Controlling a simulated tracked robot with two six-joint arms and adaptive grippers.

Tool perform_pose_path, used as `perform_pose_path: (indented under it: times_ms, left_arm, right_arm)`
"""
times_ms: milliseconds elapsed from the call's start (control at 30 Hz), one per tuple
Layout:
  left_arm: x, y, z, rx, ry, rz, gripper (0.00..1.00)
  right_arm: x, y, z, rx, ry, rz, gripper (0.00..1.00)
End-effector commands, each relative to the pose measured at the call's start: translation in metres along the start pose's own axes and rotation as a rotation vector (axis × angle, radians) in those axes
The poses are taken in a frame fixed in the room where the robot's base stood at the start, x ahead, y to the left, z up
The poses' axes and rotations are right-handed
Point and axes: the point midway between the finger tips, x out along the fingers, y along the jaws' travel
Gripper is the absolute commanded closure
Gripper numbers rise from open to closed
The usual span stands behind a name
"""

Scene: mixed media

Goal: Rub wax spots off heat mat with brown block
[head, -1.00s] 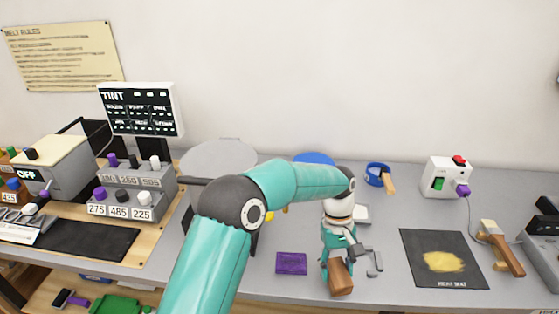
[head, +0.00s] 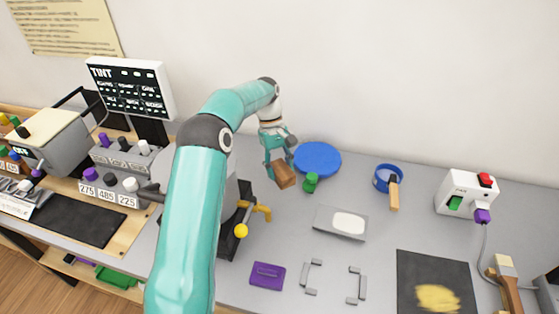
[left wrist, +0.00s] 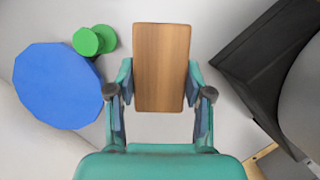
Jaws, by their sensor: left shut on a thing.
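The heat mat (head: 418,267) is a dark sheet at the right front of the bench in the head view. A yellow wax patch (head: 438,297) lies on its lower part. The brown block (head: 284,175) is in my left gripper (head: 279,162), near the blue round disc and well to the left of the mat. In the left wrist view the block (left wrist: 162,67) sits between both fingers of the left gripper (left wrist: 161,95), its long side pointing away. My right gripper is not in view.
A blue disc (head: 317,159) and a green knob (head: 311,182) are close to the block. A grey plate with a white oval (head: 341,222), corner brackets (head: 357,285) and a purple block (head: 267,275) lie in front. A brush (head: 508,283) lies right of the mat.

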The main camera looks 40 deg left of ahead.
Motion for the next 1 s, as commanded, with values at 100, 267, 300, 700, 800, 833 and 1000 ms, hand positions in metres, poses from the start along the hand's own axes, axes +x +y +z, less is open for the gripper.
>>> perform_pose_path:
  times_ms: [100,267,300,700,800,833,1000]
  left_arm:
    - [-0.001,-0.008,-0.004,-0.013,-0.001,0.004,1.00]
    - [-0.002,-0.013,-0.006,-0.023,0.000,0.007,1.00]
    - [-0.002,-0.013,-0.006,-0.024,-0.001,0.008,1.00]
    - [0.028,-0.013,-0.015,-0.023,-0.002,0.006,1.00]
    - [0.040,-0.011,-0.019,-0.021,-0.002,0.006,1.00]
    - [0.044,-0.011,-0.021,-0.021,-0.002,0.006,1.00]
    - [0.062,-0.010,-0.027,-0.019,-0.002,0.005,1.00]
  right_arm:
    - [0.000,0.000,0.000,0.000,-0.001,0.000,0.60]
    - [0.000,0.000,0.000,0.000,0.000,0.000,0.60]
    - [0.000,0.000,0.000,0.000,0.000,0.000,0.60]
    - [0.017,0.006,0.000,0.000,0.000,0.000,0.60]
    - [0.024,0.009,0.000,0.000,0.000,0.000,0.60]
    - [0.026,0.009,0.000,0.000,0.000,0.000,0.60]
    - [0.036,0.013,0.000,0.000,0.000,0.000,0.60]
